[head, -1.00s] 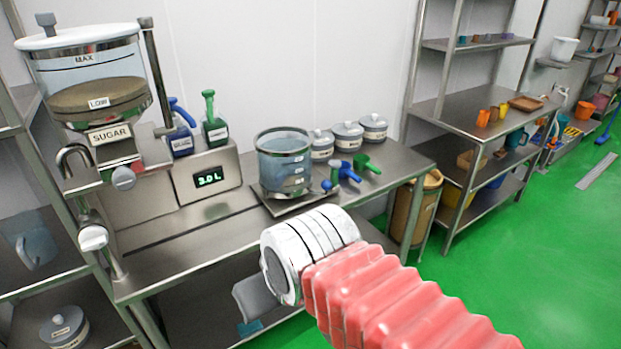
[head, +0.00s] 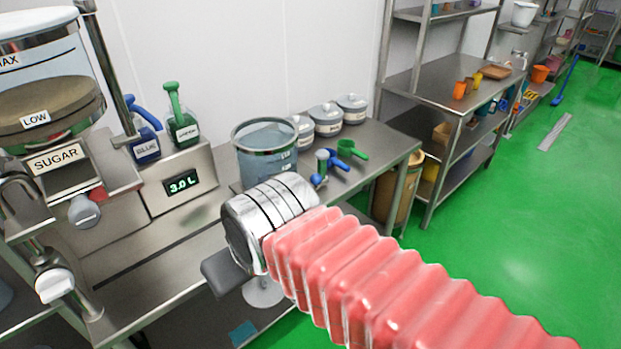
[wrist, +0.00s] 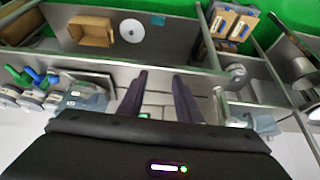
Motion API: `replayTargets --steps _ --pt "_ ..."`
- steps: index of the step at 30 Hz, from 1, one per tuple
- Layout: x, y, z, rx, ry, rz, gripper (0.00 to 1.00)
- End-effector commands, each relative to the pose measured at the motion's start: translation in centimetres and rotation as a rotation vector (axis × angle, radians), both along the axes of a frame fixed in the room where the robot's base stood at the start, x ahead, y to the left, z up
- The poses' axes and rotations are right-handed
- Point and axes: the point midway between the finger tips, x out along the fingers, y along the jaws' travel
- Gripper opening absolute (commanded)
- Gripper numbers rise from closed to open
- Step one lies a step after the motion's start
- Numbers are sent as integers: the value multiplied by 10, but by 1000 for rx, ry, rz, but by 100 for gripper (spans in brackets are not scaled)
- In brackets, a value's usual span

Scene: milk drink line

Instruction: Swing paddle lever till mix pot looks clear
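The mix pot (head: 265,165) is a clear, bluish round vessel near the right part of the steel bench in the head view. My wrist hides its lower part, and I cannot tell how clear its contents are. A blue ball knob (head: 317,180) shows just right of the pot, by the scoops; I cannot tell whether it is the paddle lever's end. My gripper (wrist: 160,77) is open in the wrist view, its two dark fingers apart with nothing between them. In the head view a grey gripper part (head: 225,272) hangs in front of the bench, apart from the pot.
A sugar hopper (head: 50,100) marked LOW stands at the left. A display (head: 180,182) reads 3.0 L, with blue and green bottles above it. Blue and green scoops (head: 350,150) and lidded canisters (head: 325,118) crowd the pot's right. Green floor (head: 480,250) is open at the right.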

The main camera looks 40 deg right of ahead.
Motion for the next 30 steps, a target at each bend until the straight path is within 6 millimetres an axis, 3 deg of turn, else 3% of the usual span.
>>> replayTargets --steps 5,13,20,30 --pt "0 0 0 0 0 0 31" --pt "15 -14 1 -27 -24 -24 47" --pt "70 -76 2 -140 -124 -97 47" --pt "150 -185 1 -336 -295 -132 47"
